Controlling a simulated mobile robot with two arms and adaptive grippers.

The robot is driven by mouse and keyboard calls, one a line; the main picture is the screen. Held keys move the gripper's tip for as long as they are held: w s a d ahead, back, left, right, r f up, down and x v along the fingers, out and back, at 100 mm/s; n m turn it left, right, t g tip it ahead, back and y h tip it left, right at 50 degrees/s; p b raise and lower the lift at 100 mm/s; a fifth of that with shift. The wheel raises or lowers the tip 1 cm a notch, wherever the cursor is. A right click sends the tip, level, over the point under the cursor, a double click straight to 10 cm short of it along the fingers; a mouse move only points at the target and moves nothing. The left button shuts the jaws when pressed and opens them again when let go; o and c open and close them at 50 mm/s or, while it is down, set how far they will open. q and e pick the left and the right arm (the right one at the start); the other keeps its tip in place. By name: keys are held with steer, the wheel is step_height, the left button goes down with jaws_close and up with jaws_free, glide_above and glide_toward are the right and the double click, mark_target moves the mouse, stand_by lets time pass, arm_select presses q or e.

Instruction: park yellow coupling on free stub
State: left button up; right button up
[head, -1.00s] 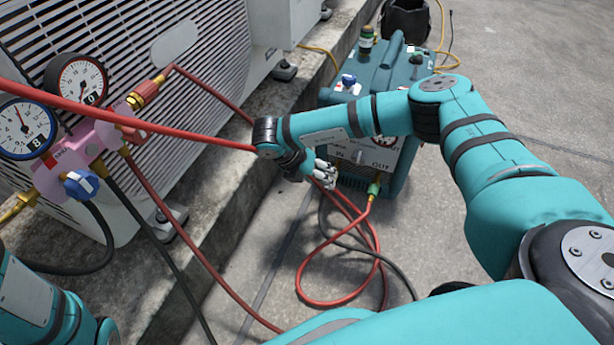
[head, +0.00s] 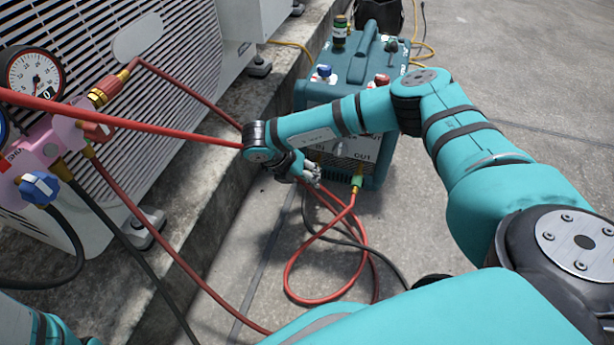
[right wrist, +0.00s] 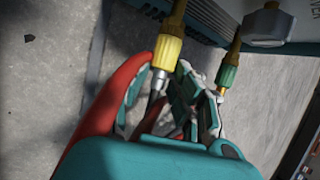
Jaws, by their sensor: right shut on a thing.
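The yellow coupling (right wrist: 167,48) shows in the right wrist view, in line with a brass fitting (right wrist: 178,16) above it; a silver stem and dark hose run below. Whether it is threaded on I cannot tell. My right gripper (right wrist: 158,88) is shut around the stem just below the yellow part. In the head view the right gripper (head: 308,174) is low at the front of the teal machine (head: 333,95), and the coupling is hidden. A green coupling (right wrist: 229,75) sits on another brass fitting to the right. No free stub is clearly visible. My left gripper is out of view.
A pink manifold (head: 42,150) with a gauge (head: 34,74) and hoses is at left. A taut red hose (head: 150,125) crosses toward my right wrist. A looped red hose (head: 292,270) lies on the concrete. A condenser (head: 165,85) stands on a ledge. Floor at right is clear.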

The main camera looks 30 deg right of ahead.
jaws_close()
steer(key=shift+o, duration=1.4)
jaws_free()
jaws_close()
steer(key=shift+s+a, duration=0.2)
steer(key=shift+a, duration=0.1)
steer(key=shift+s+a+p, duration=1.35)
steer(key=shift+a+p, duration=0.15)
steer(key=shift+a, duration=0.05)
